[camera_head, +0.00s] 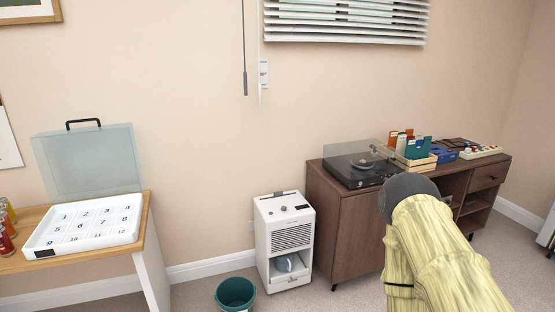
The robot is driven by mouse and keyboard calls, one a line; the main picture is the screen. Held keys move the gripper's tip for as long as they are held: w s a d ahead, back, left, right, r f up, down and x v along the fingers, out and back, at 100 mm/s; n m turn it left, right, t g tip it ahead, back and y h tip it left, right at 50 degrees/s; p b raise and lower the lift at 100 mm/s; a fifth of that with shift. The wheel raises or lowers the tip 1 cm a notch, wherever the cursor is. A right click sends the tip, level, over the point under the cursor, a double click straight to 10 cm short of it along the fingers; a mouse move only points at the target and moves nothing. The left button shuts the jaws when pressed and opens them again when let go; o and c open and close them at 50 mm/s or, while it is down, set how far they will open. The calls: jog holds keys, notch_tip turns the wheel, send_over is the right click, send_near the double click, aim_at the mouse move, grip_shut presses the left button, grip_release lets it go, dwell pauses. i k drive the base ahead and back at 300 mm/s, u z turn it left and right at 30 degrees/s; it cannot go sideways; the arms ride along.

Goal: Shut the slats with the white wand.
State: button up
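The blind's slats (345,36) hang at the top of the picture, cut off by its upper edge. They are tilted open, and the outside shows through gaps between them. A thin white wand (260,92) hangs straight down at the left end of the blind, against the beige wall. A dark grey rod (245,82) with a thicker lower end hangs just left of it. My arm, in a pale yellow cover with a dark grey rounded end, rises at the lower right, well below the wand. My gripper is not in view.
A white dehumidifier (284,213) stands on the floor below the wand, with a green bin (235,292) before it. A brown cabinet (343,228) carries a turntable (360,170) and boxes. A table (150,240) with a lidded numbered case (45,240) is at left.

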aim_at(259, 85)
jog(key=u, duration=0.1)
jog(key=i, duration=1.9)
jog(key=u, duration=0.15)
jog(key=k, duration=0.45)
jog(key=u, duration=0.2)
jog(key=i, duration=1.1)
jog(key=z, duration=0.35)
